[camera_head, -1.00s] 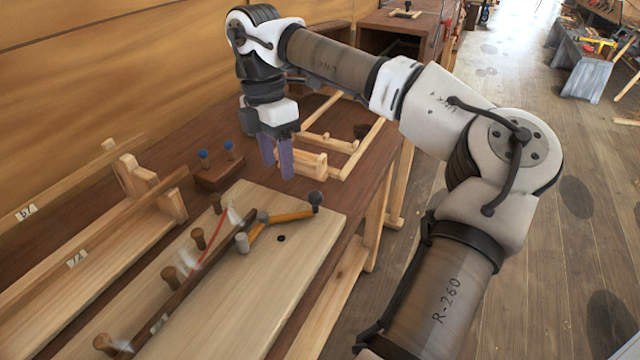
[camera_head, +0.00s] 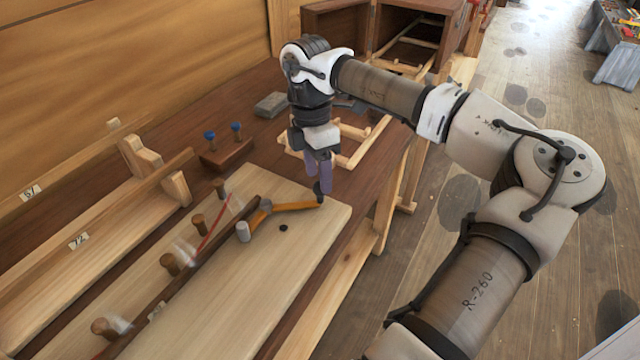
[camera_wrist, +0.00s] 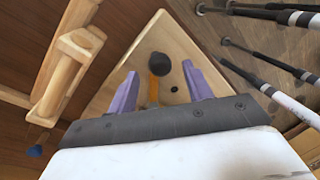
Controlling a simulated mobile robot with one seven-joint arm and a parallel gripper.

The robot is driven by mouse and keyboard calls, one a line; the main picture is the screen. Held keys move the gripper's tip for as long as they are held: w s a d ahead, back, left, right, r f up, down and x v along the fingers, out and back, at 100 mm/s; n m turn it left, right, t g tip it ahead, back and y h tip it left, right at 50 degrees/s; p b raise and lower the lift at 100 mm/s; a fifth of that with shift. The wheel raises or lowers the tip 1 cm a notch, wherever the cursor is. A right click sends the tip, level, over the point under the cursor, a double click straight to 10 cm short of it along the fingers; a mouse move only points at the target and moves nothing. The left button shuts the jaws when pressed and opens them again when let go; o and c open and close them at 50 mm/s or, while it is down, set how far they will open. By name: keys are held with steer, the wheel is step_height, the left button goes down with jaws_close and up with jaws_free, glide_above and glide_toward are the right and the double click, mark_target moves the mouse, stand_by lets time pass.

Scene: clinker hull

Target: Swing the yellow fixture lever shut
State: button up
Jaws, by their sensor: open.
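The yellow lever (camera_head: 292,206) lies on the pale wooden board (camera_head: 310,232), reaching right from its pivot beside a dark wooden strip (camera_head: 190,270). Its dark knob (camera_head: 318,188) is at the right end. In the wrist view the knob (camera_wrist: 159,65) lies beyond and between my fingertips, with part of the yellow lever (camera_wrist: 154,92) behind it. My gripper (camera_head: 319,183) is open, purple fingers pointing down, close to the knob. In the wrist view my gripper (camera_wrist: 160,82) holds nothing. I cannot tell whether a finger touches the knob.
A grey cylindrical post (camera_head: 243,232) stands on the board near the lever's pivot, and a dark hole (camera_head: 283,228) is beside it. Several wooden pegs line the strip. A block with two blue-topped pins (camera_head: 226,152) and a wooden frame (camera_head: 350,158) stand behind the board.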

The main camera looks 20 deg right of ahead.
steer(key=shift+s+f+p, duration=0.2)
steer(key=shift+s+f, duration=0.05)
steer(key=shift+f, duration=0.9)
steer(key=shift+s+f+p, duration=0.15)
steer(key=shift+s+f, duration=0.05)
steer(key=shift+f, duration=0.9)
jaws_close()
